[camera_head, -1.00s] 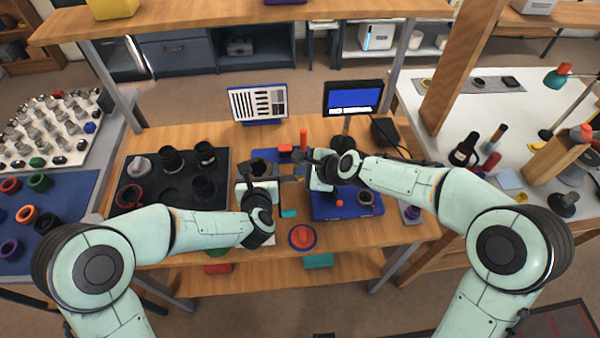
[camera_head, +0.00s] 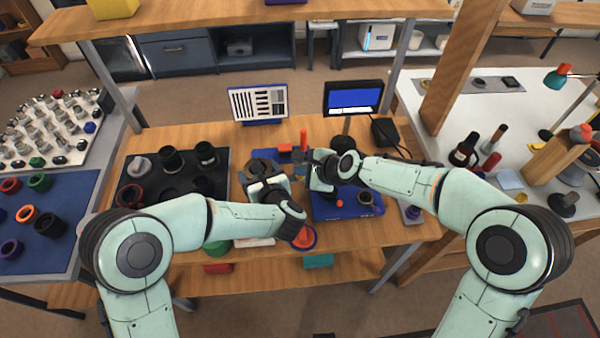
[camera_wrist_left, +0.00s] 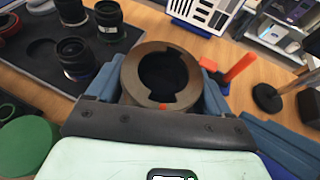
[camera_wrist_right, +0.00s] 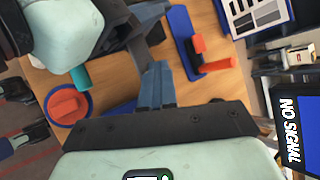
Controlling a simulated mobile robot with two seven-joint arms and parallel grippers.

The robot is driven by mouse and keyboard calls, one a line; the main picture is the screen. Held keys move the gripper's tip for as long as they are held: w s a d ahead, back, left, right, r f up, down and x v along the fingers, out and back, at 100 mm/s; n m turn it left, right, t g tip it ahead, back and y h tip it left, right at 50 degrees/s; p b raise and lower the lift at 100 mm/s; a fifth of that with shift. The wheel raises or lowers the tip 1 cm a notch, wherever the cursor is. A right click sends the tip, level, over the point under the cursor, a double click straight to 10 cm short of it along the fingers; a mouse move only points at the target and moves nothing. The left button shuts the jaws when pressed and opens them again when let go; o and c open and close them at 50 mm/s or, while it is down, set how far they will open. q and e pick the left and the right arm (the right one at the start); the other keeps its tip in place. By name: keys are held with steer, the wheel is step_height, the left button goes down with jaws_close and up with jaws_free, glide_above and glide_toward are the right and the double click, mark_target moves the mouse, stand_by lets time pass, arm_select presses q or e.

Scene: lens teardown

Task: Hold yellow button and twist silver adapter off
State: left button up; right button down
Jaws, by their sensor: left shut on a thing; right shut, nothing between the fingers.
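My left gripper (camera_wrist_left: 160,100) is shut on a brown-grey ring (camera_wrist_left: 137,83) with a dark, notched opening, its blue fingers on either side. In the head view the ring (camera_head: 262,169) shows just beyond my left gripper (camera_head: 264,184), over the table. It looks more bronze than silver, and I cannot tell whether it is the adapter. I can make out no yellow button. My right gripper (camera_wrist_right: 157,85) is shut and empty, its blue fingers together. In the head view my right gripper (camera_head: 299,171) is right of the ring, apart from it.
A blue base with an orange lever (camera_wrist_right: 215,66) stands near my right fingers. A dark tray (camera_head: 140,190) with black lenses is at left. A screen (camera_head: 352,97) stands at the back.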

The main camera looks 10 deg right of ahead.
arm_select(q)
steer(key=shift+n+y, duration=0.6)
steer(key=shift+y, duration=0.1)
arm_select(e)
steer(key=shift+f, duration=0.1)
arm_select(q)
steer(key=o, duration=1)
steer(key=shift+w+a+r+m+h, duration=0.15)
steer(key=shift+w+m+h, duration=0.2)
steer(key=shift+m+h, duration=0.45)
steer(key=shift+w+m+t+h, duration=0.1)
steer(key=shift+m+t+h, duration=0.2)
steer(key=shift+h, duration=0.2)
steer(key=shift+m+h, duration=0.8)
steer(key=shift+h, duration=0.2)
steer(key=shift+s+d+m+h, duration=0.2)
steer(key=shift+s+m+h, duration=0.25)
steer(key=shift+m+h, duration=0.25)
